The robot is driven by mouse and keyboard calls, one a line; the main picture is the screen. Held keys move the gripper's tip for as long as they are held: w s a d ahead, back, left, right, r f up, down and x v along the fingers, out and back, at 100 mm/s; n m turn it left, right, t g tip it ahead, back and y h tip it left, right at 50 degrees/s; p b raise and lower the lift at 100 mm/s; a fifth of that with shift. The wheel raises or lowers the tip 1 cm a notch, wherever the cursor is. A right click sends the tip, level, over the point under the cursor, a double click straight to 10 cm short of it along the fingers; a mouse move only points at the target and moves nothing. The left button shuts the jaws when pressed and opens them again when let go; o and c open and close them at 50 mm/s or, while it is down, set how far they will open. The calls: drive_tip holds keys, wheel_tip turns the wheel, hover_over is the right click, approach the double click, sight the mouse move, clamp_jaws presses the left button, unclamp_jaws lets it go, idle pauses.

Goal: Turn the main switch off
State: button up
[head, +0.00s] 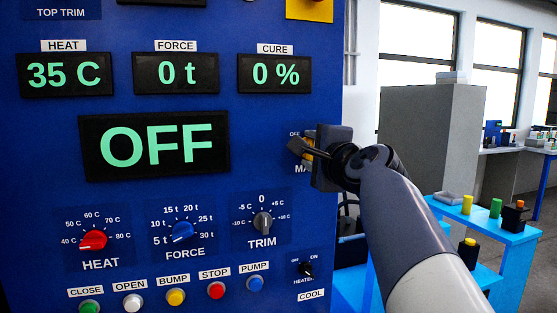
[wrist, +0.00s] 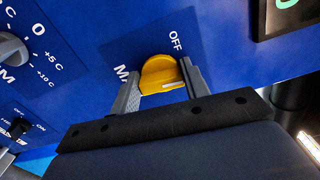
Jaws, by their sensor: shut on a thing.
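The main switch is a yellow rotary knob (wrist: 159,70) on the blue panel, beside the printed word OFF and a partly hidden label beginning "MA". My gripper (wrist: 158,82) is shut on this knob, with one grey finger on each side. A pale mark shows on the knob's near face, between the fingers. In the head view my gripper (head: 304,150) reaches the panel's right edge from the right and hides most of the knob. The large display (head: 154,146) reads OFF in green.
Small displays above read 35 C, 0 t and 0 %. The HEAT knob (head: 93,240), FORCE knob (head: 183,232), TRIM knob (head: 262,223) and HEATER switch (head: 306,269) sit lower on the panel. Several push buttons line its bottom. A blue bench (head: 480,222) stands at right.

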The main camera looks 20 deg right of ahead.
drive_tip(key=shift+f+n+b, duration=0.15)
drive_tip(key=shift+n+b, duration=1.45)
drive_tip(key=shift+n, duration=0.9)
drive_tip(key=shift+f+n+b, duration=0.15)
drive_tip(key=shift+n+b, duration=1.45)
drive_tip(key=shift+n, duration=0.9)
drive_tip(key=o, duration=1)
drive_tip(key=shift+r, duration=0.1)
